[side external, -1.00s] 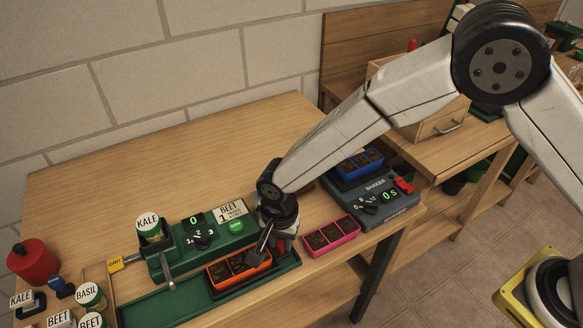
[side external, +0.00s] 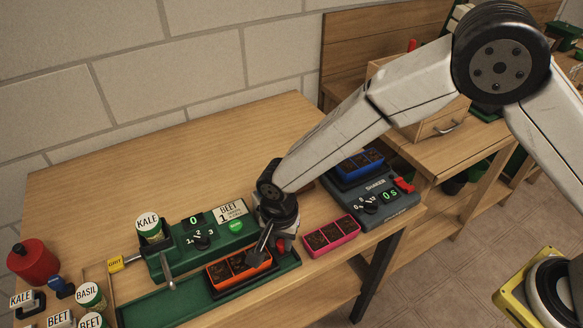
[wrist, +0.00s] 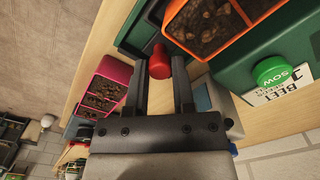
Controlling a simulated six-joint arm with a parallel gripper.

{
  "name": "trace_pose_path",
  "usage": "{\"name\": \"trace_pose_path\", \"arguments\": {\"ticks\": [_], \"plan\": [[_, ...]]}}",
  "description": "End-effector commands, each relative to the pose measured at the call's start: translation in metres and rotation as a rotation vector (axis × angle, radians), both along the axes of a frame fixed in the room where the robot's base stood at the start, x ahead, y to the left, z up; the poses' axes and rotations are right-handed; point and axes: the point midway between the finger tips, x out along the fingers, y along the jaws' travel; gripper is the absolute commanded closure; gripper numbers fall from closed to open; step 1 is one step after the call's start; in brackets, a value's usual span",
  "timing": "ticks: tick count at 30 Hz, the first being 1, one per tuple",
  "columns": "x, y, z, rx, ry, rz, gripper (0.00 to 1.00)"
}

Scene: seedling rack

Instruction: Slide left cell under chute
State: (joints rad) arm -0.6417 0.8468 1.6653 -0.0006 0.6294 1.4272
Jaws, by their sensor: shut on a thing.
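An orange tray (side external: 228,274) with cells of dark soil sits on the green slide track (side external: 160,305), in front of the green sower (side external: 188,262). Its right part is partly hidden behind my gripper in the side view; it also shows at the top of the wrist view (wrist: 224,46). The grey metal chute (side external: 168,275) comes down from the sower under the KALE jar (side external: 150,228), left of the tray. My gripper (wrist: 159,70) is shut on a red knob (wrist: 159,58) at the right end of the slide.
A pink tray (side external: 331,236) lies on the table right of my gripper. Behind it a blue tray (side external: 359,165) sits on the grey shaker (side external: 375,190). The sower has a green SOW button (side external: 236,227) and a BEET card (side external: 230,211). The track left of the tray is clear.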

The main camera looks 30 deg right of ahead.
Motion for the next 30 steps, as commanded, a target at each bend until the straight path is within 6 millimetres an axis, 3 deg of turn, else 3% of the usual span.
{"name": "trace_pose_path", "arguments": {"ticks": [5, 21, 30], "plan": [[0.001, 0.010, 0.001, 0.002, -0.002, 0.002, 1.00], [0.002, 0.085, 0.001, 0.004, -0.004, 0.001, 1.00], [0.002, 0.091, 0.002, 0.004, -0.004, -0.001, 1.00]]}}
